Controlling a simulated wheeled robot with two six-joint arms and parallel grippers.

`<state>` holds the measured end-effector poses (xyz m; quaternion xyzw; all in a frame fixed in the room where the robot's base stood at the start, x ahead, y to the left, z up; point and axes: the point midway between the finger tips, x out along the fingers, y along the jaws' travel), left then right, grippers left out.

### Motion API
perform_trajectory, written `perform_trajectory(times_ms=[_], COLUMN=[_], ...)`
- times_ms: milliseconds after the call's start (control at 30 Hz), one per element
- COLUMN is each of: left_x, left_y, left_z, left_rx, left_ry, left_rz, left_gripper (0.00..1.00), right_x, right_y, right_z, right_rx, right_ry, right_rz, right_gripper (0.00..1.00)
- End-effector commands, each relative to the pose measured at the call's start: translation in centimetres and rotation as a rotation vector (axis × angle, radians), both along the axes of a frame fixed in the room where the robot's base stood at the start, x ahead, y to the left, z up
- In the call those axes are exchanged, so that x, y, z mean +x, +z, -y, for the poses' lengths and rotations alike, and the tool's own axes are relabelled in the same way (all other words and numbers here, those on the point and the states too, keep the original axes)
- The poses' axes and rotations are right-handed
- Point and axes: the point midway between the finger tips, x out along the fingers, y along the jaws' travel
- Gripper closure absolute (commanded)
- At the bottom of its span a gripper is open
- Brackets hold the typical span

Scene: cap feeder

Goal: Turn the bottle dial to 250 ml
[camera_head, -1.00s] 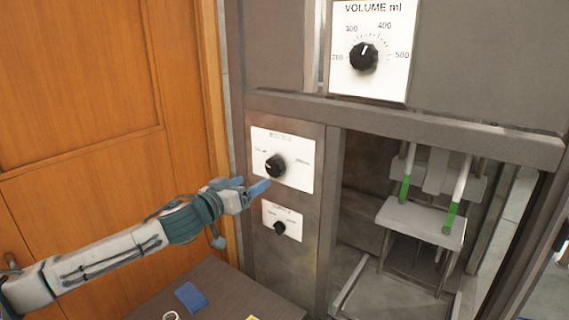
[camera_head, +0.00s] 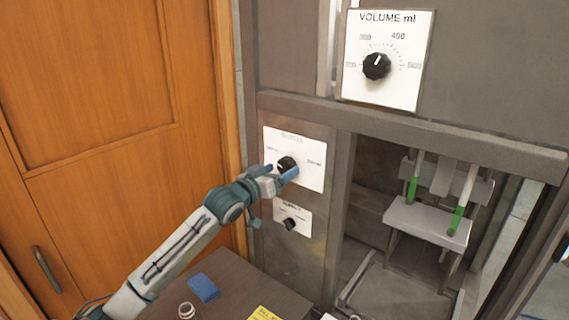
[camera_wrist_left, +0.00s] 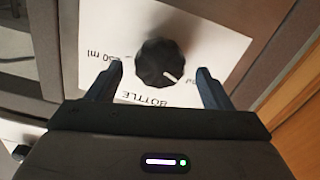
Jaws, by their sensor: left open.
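The bottle dial is a black knob (camera_head: 287,164) on a white plate (camera_head: 311,151) on the grey machine front, left of the open bay. In the left wrist view the knob (camera_wrist_left: 160,63) sits between the blue fingertips of my left gripper (camera_wrist_left: 158,85), with a gap on each side. The plate there reads "BOTTLE" upside down, with a "250 ml" mark, its first digit partly hidden, on the left. The knob's white pointer line aims to the lower right, away from that mark. In the head view my open left gripper (camera_head: 282,172) is at the knob. My right gripper is not in view.
A larger volume dial (camera_head: 377,66) is above right, and a smaller dial (camera_head: 290,224) is just below. The bay holds a white stand (camera_head: 428,220) with green-marked rods. A dark table (camera_head: 235,290) with a blue block (camera_head: 203,288) and a ring (camera_head: 186,310) lies below.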

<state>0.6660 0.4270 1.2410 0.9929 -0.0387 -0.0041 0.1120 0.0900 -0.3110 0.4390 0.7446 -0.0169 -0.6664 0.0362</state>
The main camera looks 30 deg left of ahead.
Motion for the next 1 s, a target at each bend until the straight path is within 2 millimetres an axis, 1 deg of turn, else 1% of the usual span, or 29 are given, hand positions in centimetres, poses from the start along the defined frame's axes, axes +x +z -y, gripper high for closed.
perform_trajectory(times_ms=[33, 100, 233, 367, 600, 633, 833, 867, 1000], left_x=[0.7, 1.5, 2.4, 2.8, 2.9, 2.9, 2.9, 2.9, 2.9], left_y=[0.3, 0.2, 0.1, 0.0, 0.0, 0.0, 0.0, 0.0, 0.0], left_z=[0.1, 0.1, 0.2, 0.2, 0.2, 0.2, 0.2, 0.2, 0.2], left_rx=[-0.006, -0.004, -0.002, 0.0, 0.001, 0.001, 0.001, 0.001, 0.004], left_ry=[0.0, 0.002, 0.0, 0.0, 0.0, 0.0, 0.0, 0.0, 0.0], left_rz=[0.001, 0.0, 0.0, 0.0, 0.0, 0.0, 0.0, 0.0, 0.0], left_gripper=[0.27, 0.27, 0.27, 0.27, 0.27, 0.29, 0.68, 0.71, 0.71], right_x=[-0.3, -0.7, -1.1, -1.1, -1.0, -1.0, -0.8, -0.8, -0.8], right_y=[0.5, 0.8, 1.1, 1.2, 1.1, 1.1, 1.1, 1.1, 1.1], right_z=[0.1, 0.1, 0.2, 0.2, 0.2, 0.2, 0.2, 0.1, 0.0], right_rx=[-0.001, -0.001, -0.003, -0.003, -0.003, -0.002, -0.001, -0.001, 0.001], right_ry=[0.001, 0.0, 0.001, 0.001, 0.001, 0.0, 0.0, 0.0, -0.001], right_rz=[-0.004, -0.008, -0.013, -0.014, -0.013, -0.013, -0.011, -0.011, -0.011], right_gripper=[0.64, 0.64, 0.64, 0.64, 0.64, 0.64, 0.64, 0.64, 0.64])
